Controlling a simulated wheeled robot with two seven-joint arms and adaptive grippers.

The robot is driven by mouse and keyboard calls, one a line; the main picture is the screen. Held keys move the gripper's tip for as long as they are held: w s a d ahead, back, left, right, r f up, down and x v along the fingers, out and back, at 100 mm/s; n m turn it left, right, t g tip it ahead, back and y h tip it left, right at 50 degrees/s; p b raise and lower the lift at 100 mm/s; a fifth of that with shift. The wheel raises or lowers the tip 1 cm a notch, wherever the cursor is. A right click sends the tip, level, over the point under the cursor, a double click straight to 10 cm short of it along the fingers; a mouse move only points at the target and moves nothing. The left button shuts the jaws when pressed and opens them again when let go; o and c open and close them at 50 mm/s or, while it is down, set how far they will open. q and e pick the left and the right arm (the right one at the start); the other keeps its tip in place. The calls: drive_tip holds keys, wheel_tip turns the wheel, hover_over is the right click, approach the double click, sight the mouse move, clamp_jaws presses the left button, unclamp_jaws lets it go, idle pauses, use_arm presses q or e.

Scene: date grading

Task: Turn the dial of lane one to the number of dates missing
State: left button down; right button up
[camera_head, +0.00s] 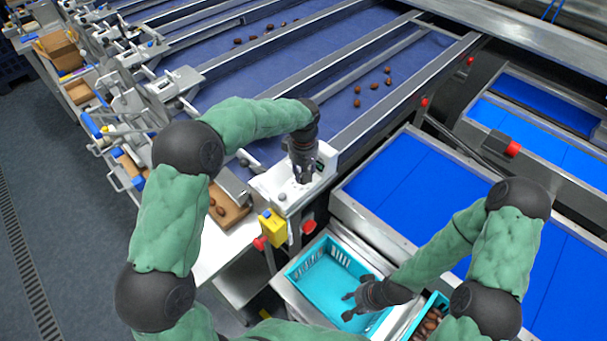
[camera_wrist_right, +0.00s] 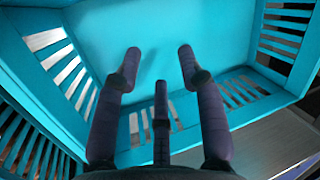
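My left gripper (camera_head: 303,177) points down onto the white control box (camera_head: 270,184) at the near end of the closest lane. Its fingertips are at the box top and hide what lies beneath them, so I cannot see a dial or its number there. A small grey knob (camera_head: 282,197) shows on the box beside the fingers. Several brown dates (camera_head: 374,86) lie in loose groups on the nearest blue lane. My right gripper (camera_head: 350,303) is open and empty over the teal crate (camera_head: 291,272); its spread fingers also show in the right wrist view (camera_wrist_right: 160,70).
A second teal crate (camera_head: 441,301) holding dates stands right of the empty one. A yellow box (camera_head: 272,227) and red buttons (camera_head: 308,226) sit on the front of the control box. More dates (camera_head: 268,29) lie on a farther lane. Blue belts (camera_head: 410,180) run at the right.

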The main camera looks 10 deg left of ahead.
use_arm(q)
drive_tip(key=shift+f+n, duration=0.1)
drive_tip(key=shift+n, duration=0.5)
drive_tip(key=c, duration=1)
unclamp_jaws()
drive_tip(key=shift+o, duration=0.2)
wheel_tip(320, 180, up, 12)
